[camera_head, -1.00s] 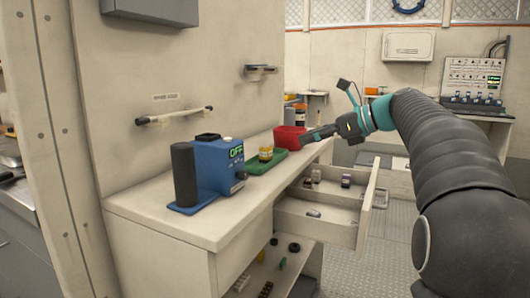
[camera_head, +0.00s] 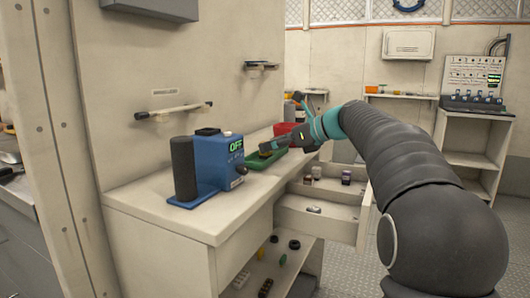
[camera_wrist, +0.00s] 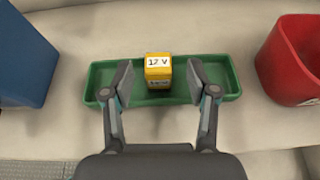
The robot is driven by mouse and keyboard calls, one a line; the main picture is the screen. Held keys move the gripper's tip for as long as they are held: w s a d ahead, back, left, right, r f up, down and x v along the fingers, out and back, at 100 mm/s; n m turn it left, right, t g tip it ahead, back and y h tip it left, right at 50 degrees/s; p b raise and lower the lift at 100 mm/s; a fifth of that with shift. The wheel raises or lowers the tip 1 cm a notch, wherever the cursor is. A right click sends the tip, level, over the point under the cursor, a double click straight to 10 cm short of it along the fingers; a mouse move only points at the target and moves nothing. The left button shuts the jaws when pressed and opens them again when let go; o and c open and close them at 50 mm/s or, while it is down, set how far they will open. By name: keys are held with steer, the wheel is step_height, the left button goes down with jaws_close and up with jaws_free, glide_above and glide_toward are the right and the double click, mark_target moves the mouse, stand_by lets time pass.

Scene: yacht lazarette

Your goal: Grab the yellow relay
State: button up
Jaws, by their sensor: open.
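The yellow relay (camera_wrist: 158,72) is a small yellow block with a white top label reading "12 V". It sits in a shallow green tray (camera_wrist: 229,84) on the counter, between my fingertips in the wrist view. My gripper (camera_wrist: 159,78) is open, with one finger on each side of the relay and a visible gap on both sides. In the head view my gripper (camera_head: 268,148) is over the green tray (camera_head: 262,160), and it mostly hides the relay.
A blue device (camera_head: 217,160) reading "OFF" stands left of the tray. A red container (camera_wrist: 293,60) stands to its right. Below the counter, an open drawer (camera_head: 318,224) holds several small items. The counter's front left (camera_head: 190,222) is clear.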

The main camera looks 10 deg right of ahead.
steer(key=x, duration=0.2)
steer(key=shift+a+f, duration=0.15)
steer(key=shift+a, duration=0.1)
steer(key=c, duration=1.1)
